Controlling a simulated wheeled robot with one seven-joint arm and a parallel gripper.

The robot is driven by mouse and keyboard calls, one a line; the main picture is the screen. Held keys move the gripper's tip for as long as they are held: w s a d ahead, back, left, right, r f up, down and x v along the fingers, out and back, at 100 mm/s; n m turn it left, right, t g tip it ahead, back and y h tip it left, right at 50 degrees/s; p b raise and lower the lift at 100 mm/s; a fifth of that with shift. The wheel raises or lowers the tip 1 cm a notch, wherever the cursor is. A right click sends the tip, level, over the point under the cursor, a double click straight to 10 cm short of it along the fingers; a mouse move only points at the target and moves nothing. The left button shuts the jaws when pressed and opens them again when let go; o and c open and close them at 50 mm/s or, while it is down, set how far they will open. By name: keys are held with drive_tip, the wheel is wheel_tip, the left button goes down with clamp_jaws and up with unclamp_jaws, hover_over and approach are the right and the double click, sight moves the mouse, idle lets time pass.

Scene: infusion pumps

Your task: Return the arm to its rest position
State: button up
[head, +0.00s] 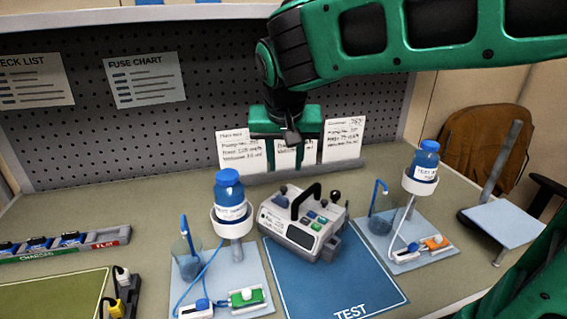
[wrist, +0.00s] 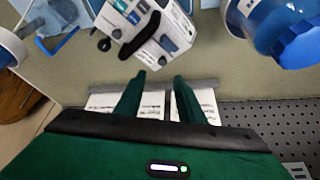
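My arm (head: 440,40) reaches in from the upper right, and its wrist bends down over the back of the bench. My gripper (head: 286,160) hangs in front of the cards at the pegboard, behind and above the grey pump (head: 303,222). In the wrist view my gripper (wrist: 158,80) shows two green fingers apart, with nothing between them. The pump, with its black handle, sits on the blue TEST mat (head: 335,285) and also shows at the top of the wrist view (wrist: 158,28). The gripper is clear of it.
Blue-capped bottles in stands rise left (head: 230,195) and right (head: 424,165) of the pump, with tubing and small devices on pale mats. A battery rack (head: 100,238) and green mat (head: 55,300) lie at left. A chair (head: 485,150) stands beyond the right edge.

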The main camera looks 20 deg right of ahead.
drive_tip(key=shift+m+g+h, duration=0.3)
drive_tip(key=shift+m+g, duration=0.1)
drive_tip(key=shift+g, duration=0.2)
drive_tip(key=s+d, duration=0.1)
drive_tip(key=d, duration=0.2)
drive_tip(key=s+d+f, duration=0.1)
drive_tip(key=d, duration=0.2)
drive_tip(key=s+d+f, duration=0.1)
drive_tip(key=d, duration=0.2)
drive_tip(key=shift+s+f, duration=0.1)
drive_tip(key=shift+s, duration=0.25)
drive_tip(key=s+d+f+g, duration=0.1)
drive_tip(key=s+d+f, duration=0.2)
drive_tip(key=s, duration=0.4)
drive_tip(key=s+d+f+m+g+y, duration=0.1)
drive_tip(key=s+d+f, duration=0.2)
drive_tip(key=s+d, duration=0.3)
drive_tip(key=s+d+f+m+g+y, duration=0.1)
drive_tip(key=s+d+f, duration=0.2)
drive_tip(key=s, duration=0.6)
drive_tip(key=shift+d+f+g, duration=0.15)
drive_tip(key=shift+d, duration=0.45)
drive_tip(key=shift+d+f+g, duration=0.15)
drive_tip(key=shift+d, duration=0.4)
drive_tip(key=shift+w, duration=0.1)
drive_tip(key=shift+w+f, duration=0.25)
drive_tip(key=shift+w, duration=0.4)
